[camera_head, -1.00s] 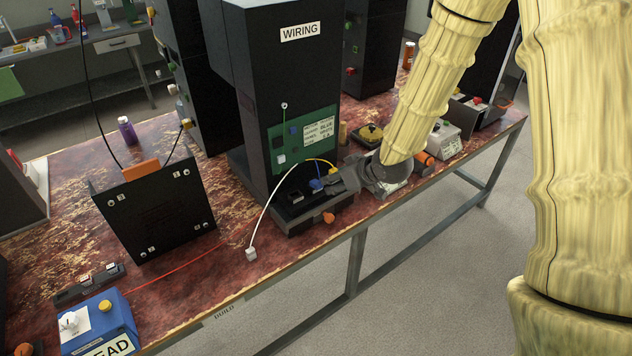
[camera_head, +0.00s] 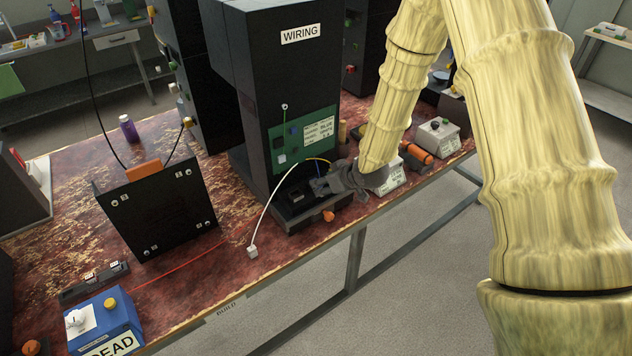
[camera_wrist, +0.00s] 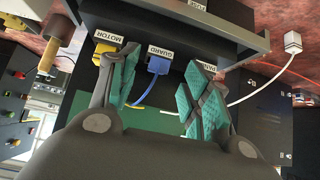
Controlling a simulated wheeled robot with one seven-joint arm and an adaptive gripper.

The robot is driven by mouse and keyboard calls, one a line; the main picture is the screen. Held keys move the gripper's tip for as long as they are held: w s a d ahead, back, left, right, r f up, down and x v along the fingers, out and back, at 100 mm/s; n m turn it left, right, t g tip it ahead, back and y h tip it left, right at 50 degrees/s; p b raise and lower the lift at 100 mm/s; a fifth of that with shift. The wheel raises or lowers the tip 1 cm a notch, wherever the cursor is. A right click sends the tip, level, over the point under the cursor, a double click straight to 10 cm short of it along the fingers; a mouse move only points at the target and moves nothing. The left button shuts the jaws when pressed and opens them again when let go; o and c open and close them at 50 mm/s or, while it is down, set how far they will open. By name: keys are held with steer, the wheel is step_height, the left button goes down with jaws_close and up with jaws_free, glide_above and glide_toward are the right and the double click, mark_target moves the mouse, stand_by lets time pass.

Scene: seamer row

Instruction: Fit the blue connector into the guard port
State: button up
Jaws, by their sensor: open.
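The blue connector (camera_wrist: 158,66) sits at the guard port, right against the GUARD label (camera_wrist: 160,52) on the dark port block (camera_wrist: 178,20). Its blue cable trails back toward the green panel. I cannot tell how deep it is seated. My gripper (camera_wrist: 166,68) is open, with its teal-padded fingers on either side of the blue connector and apart from it. In the head view my gripper (camera_head: 326,186) is low over the right part of the port block (camera_head: 290,215) and largely hides the blue connector.
A yellow connector (camera_wrist: 104,48) sits at the MOTOR label, beside my left finger. A white connector (camera_head: 252,252) lies loose on the table at the left. The black WIRING cabinet (camera_head: 290,90) rises behind the block.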

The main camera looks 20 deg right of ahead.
steer(key=shift+p+x, duration=0.4)
steer(key=shift+x, duration=1.1)
steer(key=c, duration=1)
steer(key=shift+r, duration=0.1)
